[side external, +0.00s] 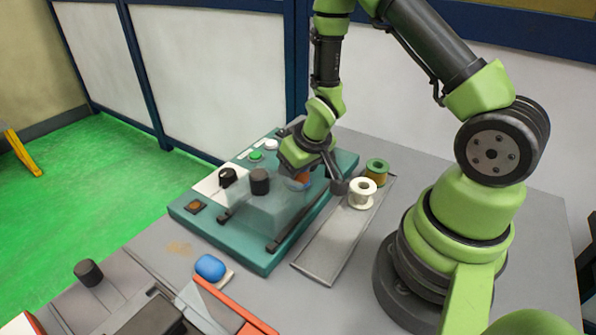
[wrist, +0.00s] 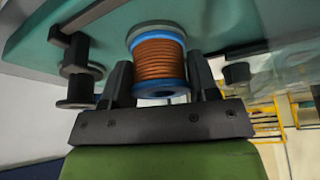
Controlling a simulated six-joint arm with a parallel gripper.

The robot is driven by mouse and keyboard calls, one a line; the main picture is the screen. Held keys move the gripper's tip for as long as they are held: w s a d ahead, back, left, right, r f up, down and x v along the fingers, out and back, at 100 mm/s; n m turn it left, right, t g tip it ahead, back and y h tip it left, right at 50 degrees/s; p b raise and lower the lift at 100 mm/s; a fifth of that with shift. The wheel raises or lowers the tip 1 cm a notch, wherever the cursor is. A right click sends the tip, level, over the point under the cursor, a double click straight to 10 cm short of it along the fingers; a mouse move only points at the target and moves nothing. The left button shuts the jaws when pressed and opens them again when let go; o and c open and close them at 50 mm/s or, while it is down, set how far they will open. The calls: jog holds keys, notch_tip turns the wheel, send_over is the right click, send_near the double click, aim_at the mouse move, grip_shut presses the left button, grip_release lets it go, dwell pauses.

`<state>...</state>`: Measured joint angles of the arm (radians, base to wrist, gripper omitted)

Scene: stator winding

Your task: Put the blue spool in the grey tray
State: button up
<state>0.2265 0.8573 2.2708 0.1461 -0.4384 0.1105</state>
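The blue spool (wrist: 160,62) has blue rims and copper-coloured wire. In the wrist view it stands between the two fingers of my gripper (wrist: 161,76), which appear to touch it on both sides. In the side view my gripper (side external: 302,176) is over the back right part of the teal machine, and a small bit of the spool (side external: 303,181) shows under it. I cannot tell whether the spool still rests on the machine. The long grey tray (side external: 328,243) lies on the table to the right of the machine.
A white spool (side external: 362,193) and a green spool (side external: 377,172) stand at the tray's far end; its near part is clear. The teal machine (side external: 262,258) has dark knobs and a clear cover. A blue rounded object (side external: 210,267) lies in front.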

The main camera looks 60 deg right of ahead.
jog(key=c, duration=0.4)
jog(key=shift+c, duration=0.2)
notch_tip(320, 180, up, 10)
jog(key=shift+w+a+f, duration=0.1)
notch_tip(320, 180, up, 18)
jog(key=a+f+n, duration=0.1)
jog(key=a+f, duration=0.1)
jog(key=f, duration=0.2)
jog(key=s+a+f+n, duration=0.1)
jog(key=a+f, duration=0.1)
jog(key=f, duration=0.3)
jog(key=s+a+f+n+y, duration=0.1)
jog(key=a+f, duration=0.1)
jog(key=f, duration=0.3)
jog(key=shift+s+a+f, duration=0.1)
jog(key=shift+a+f, duration=0.05)
jog(key=shift+a, duration=0.25)
